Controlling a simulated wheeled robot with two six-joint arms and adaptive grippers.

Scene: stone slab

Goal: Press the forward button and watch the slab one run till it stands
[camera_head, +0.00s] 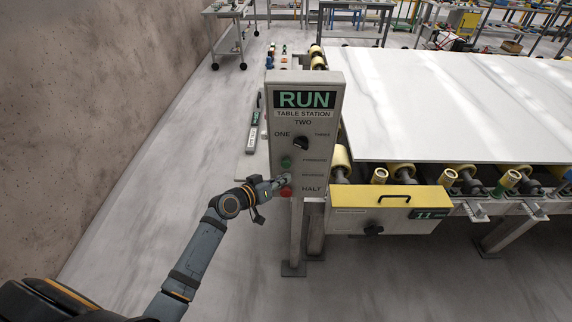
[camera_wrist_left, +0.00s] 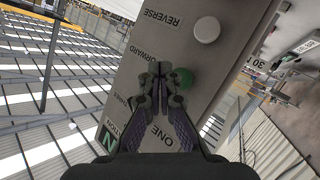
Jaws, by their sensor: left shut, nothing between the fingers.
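The control panel (camera_head: 330,110) stands upright, with a lit RUN display (camera_head: 304,99) at its top. Below are a black selector knob (camera_head: 301,143) among the labels ONE, TWO and THREE, a green forward button (camera_head: 286,162) and a red halt button (camera_head: 286,191). My left gripper (camera_head: 281,180) is shut and empty at the panel's face, and hides the white reverse button in the head view. In the left wrist view its tips lie beside the green button (camera_wrist_left: 183,80); the white button (camera_wrist_left: 206,29) is farther off. I cannot tell contact. The pale slab (camera_head: 450,105) lies on rollers.
A yellow-topped box (camera_head: 385,197) with a black handle fronts the roller table, right of the panel post. A wall (camera_head: 80,100) rises on the left. The floor (camera_head: 165,150) between wall and panel is mostly clear. A wheeled cart (camera_head: 228,40) stands behind.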

